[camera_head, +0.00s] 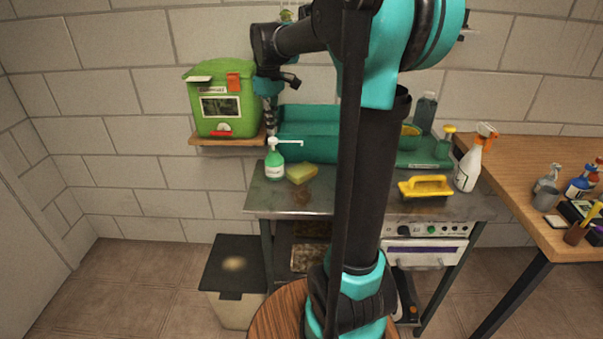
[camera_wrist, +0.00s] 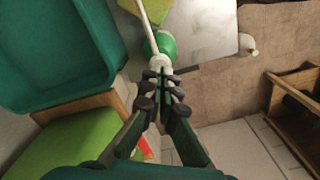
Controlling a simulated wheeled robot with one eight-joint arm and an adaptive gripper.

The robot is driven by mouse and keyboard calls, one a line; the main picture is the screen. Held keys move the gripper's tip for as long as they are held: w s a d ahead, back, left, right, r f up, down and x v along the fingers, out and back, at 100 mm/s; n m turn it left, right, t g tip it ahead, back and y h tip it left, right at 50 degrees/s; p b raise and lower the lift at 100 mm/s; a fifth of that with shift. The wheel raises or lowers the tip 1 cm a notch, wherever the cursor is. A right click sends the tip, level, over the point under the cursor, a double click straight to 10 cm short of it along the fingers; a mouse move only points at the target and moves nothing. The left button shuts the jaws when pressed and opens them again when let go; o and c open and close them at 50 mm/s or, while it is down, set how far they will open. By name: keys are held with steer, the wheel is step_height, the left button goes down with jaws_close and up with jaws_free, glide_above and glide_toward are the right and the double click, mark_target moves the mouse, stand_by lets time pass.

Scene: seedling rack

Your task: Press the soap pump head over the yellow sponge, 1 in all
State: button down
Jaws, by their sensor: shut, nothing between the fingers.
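The green soap bottle (camera_head: 274,163) stands upright near the left end of the steel table. Its white pump head (camera_head: 274,143) has a long nozzle pointing right, toward and above the yellow sponge (camera_head: 302,173), which lies on the table. My gripper (camera_head: 271,133) points down with its tips just above the pump head. In the wrist view my gripper (camera_wrist: 163,82) is shut and empty, and its tips overlap the edge of the white pump head (camera_wrist: 159,62). Whether they touch it I cannot tell. The sponge (camera_wrist: 207,22) shows partly at the top edge.
A green box (camera_head: 222,125) sits on a wooden shelf (camera_head: 207,141) to the left. A teal tray (camera_head: 305,150) is behind the bottle. My arm hides the table's middle.

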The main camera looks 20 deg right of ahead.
mark_target(273, 139)
steer(key=shift+f, duration=0.1)
stand_by(0.6)
steer(key=shift+f, duration=1.5)
steer(key=shift+r, duration=1.6)
step_height(273, 139, up, 6)
